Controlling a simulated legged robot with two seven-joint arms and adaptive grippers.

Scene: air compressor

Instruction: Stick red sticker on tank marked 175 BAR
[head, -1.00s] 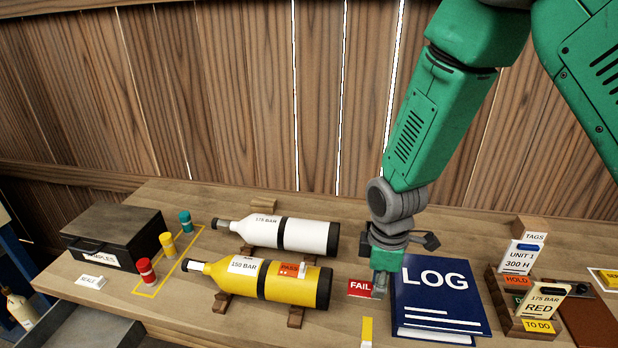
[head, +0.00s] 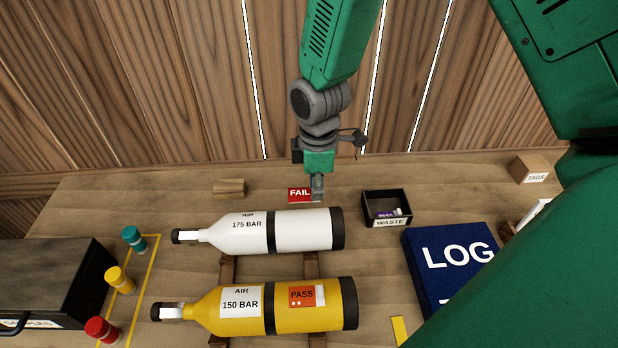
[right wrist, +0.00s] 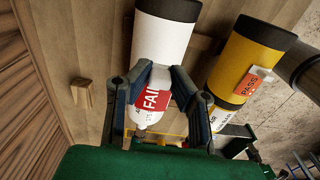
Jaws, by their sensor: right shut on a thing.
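The white tank marked 175 BAR (head: 300,231) lies on its side on wooden supports, its neck to the left. My right gripper (head: 317,190) is shut on a red FAIL sticker (head: 299,194), which sticks out to the left of the fingers. In the head view both appear just beyond the tank's upper edge, near its right half. In the right wrist view the sticker (right wrist: 152,99) is between the fingers and overlaps the white tank (right wrist: 166,45); I cannot tell the gap. My left gripper is out of view.
A yellow 150 BAR tank (head: 248,308) with an orange PASS sticker lies in front. A black waste box (head: 386,222) and blue log book (head: 440,258) stand to the right. A wooden block (head: 229,187) lies behind. A black case (head: 50,275) and coloured jars are at left.

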